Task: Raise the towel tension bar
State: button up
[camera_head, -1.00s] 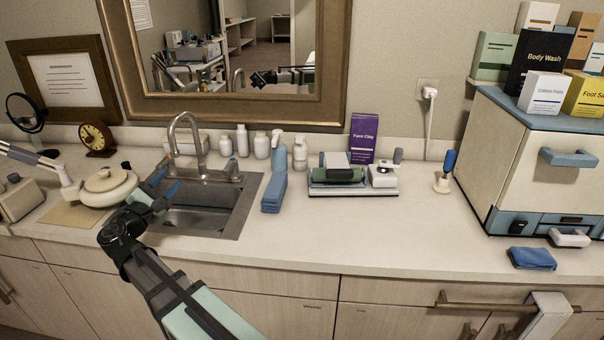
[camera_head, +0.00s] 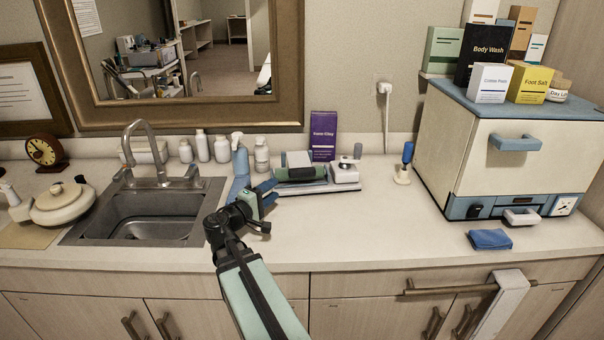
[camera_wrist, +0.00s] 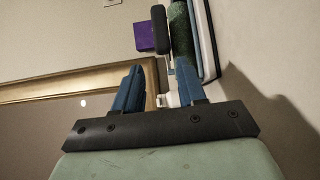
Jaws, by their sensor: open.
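The towel tension bar (camera_head: 440,289) is a brownish rod across the cabinet front, below the counter edge at the right. It lies roughly level. A pale towel (camera_head: 502,302) hangs over its right part. My gripper (camera_head: 268,190) is open and empty above the counter, in front of the tray of tools. It is left of the bar and higher than it, well apart from it. The wrist view shows the two blue fingers (camera_wrist: 161,88) spread, with nothing held between them. The bar does not show in the wrist view.
A sink (camera_head: 145,215) is at the left. The tray (camera_head: 318,187) with a green roll stands behind my gripper, near a purple box (camera_head: 323,136). A towel cabinet (camera_head: 520,145) and a folded blue cloth (camera_head: 490,239) are at the right. The counter's middle front is clear.

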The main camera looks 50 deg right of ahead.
aim_at(298, 175)
jog(key=shift+s+d+f+m+g, duration=0.1)
jog(key=shift+s+d+m+g, duration=0.2)
jog(key=shift+s+d+g, duration=0.25)
jog(key=shift+t, duration=0.35)
jog(key=d, duration=0.4)
jog(key=w+d, duration=0.1)
jog(key=d, duration=0.8)
jog(key=shift+w+d, duration=0.2)
jog(key=shift+w, duration=0.2)
grip_shut()
